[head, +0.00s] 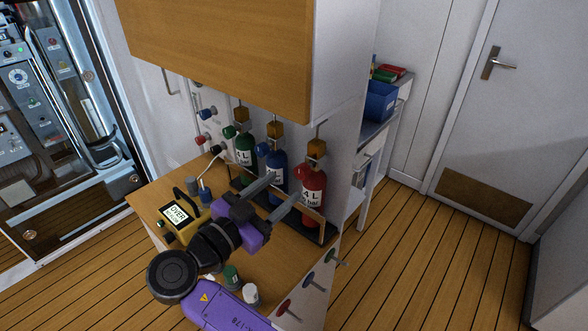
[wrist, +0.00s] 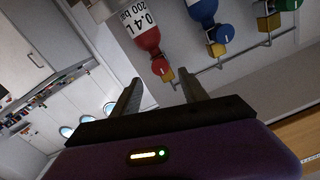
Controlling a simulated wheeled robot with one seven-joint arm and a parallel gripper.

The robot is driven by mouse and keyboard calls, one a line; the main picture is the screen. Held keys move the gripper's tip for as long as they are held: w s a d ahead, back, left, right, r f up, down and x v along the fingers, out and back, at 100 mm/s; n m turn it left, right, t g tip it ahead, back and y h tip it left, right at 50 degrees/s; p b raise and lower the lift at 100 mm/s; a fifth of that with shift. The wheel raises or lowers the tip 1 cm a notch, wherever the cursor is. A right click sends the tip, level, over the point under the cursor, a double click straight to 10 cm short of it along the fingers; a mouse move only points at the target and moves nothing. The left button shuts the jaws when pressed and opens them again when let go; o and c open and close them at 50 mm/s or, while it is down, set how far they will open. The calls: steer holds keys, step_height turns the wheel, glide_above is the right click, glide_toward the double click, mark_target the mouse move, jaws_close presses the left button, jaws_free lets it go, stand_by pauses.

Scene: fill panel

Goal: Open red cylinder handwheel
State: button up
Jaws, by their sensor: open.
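The red cylinder (head: 314,192) stands rightmost of three in the rack, with a white label. Its small red handwheel (head: 299,171) is on the left of its neck, under a brass-coloured block. In the wrist view the red cylinder (wrist: 149,40) appears inverted, and its red handwheel (wrist: 160,67) shows just beyond the gap between my fingertips. My gripper (head: 289,183) is open and empty, its fingers pointing at the cylinders; the wrist view shows both fingers (wrist: 160,86) apart. I cannot tell the exact distance to the handwheel; no contact shows.
A blue cylinder (head: 276,180) and a green cylinder (head: 245,155) stand left of the red one. A wooden cabinet (head: 220,50) overhangs them. A yellow box (head: 181,215) and small bottles (head: 251,294) stand on the wooden counter (head: 152,192). Coloured handwheels (head: 308,279) project from its right side.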

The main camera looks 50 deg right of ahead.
mark_target(299, 173)
steer(key=d, duration=0.2)
steer(key=d+p, duration=0.1)
steer(key=d, duration=0.1)
steer(key=d+p, duration=0.1)
steer(key=d, duration=0.1)
steer(key=shift+w+d, duration=0.25)
steer(key=shift+w, duration=0.05)
steer(key=shift+d, duration=0.65)
jaws_close()
